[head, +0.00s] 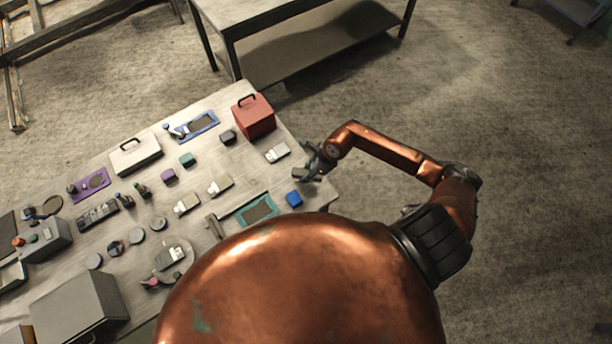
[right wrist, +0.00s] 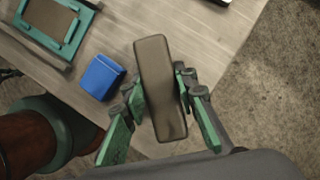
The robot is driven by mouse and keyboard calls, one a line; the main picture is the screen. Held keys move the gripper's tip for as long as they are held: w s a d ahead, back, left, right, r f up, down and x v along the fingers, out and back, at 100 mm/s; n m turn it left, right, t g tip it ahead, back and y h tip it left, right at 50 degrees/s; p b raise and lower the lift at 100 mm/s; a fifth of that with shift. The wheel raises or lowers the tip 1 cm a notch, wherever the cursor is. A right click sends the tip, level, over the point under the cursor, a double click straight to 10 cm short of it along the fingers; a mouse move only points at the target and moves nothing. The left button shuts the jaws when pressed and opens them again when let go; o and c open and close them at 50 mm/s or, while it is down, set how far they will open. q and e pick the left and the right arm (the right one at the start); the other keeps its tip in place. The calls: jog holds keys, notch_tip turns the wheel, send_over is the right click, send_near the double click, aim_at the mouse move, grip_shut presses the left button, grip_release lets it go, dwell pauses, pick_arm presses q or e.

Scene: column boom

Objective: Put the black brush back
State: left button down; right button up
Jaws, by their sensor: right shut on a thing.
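My right gripper (head: 318,168) is over the right end of the long work table. In the right wrist view its green fingers (right wrist: 158,112) are shut on a long, dark grey-brown block with rounded corners, which I take for the black brush (right wrist: 158,80). No bristles show. Table top and floor show behind the brush; I cannot tell whether it touches the table. A blue block (right wrist: 102,77) lies just left of it, and a teal frame with a brown inset (right wrist: 50,22) lies beyond that. My left gripper is not in view.
The blue block (head: 294,199), teal frame (head: 240,217), a white-and-tan block (head: 278,152) and a red handled box (head: 254,117) stand near the gripper. Purple (head: 104,175) and blue (head: 211,118) frames lie farther left. The table's right edge is close, with open floor beyond.

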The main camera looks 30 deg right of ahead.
notch_tip(320, 180, down, 2)
jog(key=shift+f+p, duration=0.15)
jog(key=shift+p, duration=0.4)
jog(key=shift+f, duration=0.45)
jog(key=shift+f, duration=0.15)
jog(key=o, duration=1.1)
jog(key=shift+r, duration=0.2)
jog(key=shift+d+r, duration=0.2)
jog(key=shift+r, duration=0.1)
jog(key=b+v, duration=0.2)
jog(key=v, duration=0.9)
jog(key=shift+s+r, duration=0.1)
jog(key=shift+r, duration=0.05)
